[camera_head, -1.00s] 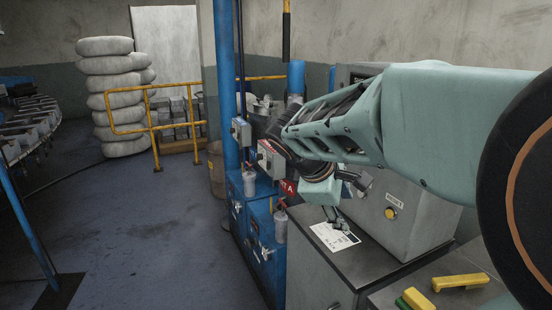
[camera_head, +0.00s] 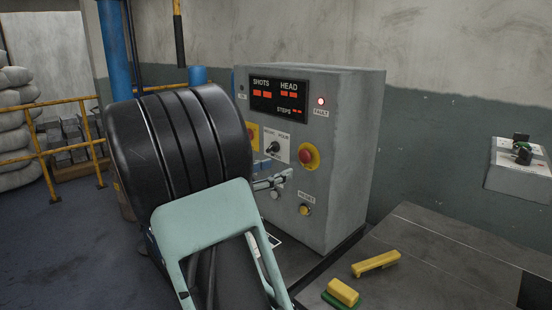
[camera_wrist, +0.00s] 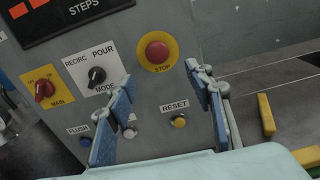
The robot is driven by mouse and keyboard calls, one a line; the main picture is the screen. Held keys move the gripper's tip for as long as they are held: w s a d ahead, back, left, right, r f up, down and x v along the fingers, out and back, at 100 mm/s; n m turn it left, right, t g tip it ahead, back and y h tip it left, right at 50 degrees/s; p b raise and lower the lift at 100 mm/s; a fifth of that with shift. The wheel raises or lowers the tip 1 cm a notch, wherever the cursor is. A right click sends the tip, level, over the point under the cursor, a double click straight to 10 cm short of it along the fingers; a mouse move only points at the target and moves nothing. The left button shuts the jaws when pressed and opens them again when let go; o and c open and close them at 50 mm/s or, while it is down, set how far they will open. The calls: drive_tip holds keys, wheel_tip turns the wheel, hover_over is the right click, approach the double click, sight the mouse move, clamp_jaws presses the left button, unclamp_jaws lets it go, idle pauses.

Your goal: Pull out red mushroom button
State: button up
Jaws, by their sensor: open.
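The red mushroom button (camera_head: 305,156) sits on a round yellow plate on the front of the grey control cabinet (camera_head: 345,160). In the wrist view the button (camera_wrist: 157,51) is at the upper middle, above the word STOP, and fully visible. My gripper (camera_head: 272,181) is in front of the panel, partly hidden by my arm in the head view. In the wrist view my gripper (camera_wrist: 164,98) shows two blue-padded fingers spread wide, with nothing between them. The button appears just above and between the fingertips, apart from both.
The panel also has a red MAIN switch (camera_wrist: 44,89), a black MODE knob (camera_wrist: 97,75), a FLUSH button (camera_wrist: 85,141) and a yellow RESET button (camera_wrist: 178,121). The FAULT lamp (camera_head: 320,101) glows red. A yellow handle (camera_head: 376,263) lies on the bench at the right.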

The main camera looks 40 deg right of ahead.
sight(303, 157)
drive_tip(key=d, duration=0.3)
drive_tip(key=w+d, duration=0.1)
drive_tip(key=d, duration=0.3)
drive_tip(key=d+p, duration=0.1)
drive_tip(key=d, duration=0.3)
drive_tip(key=shift+w, duration=0.2)
drive_tip(key=shift+c, duration=0.3)
clamp_jaws()
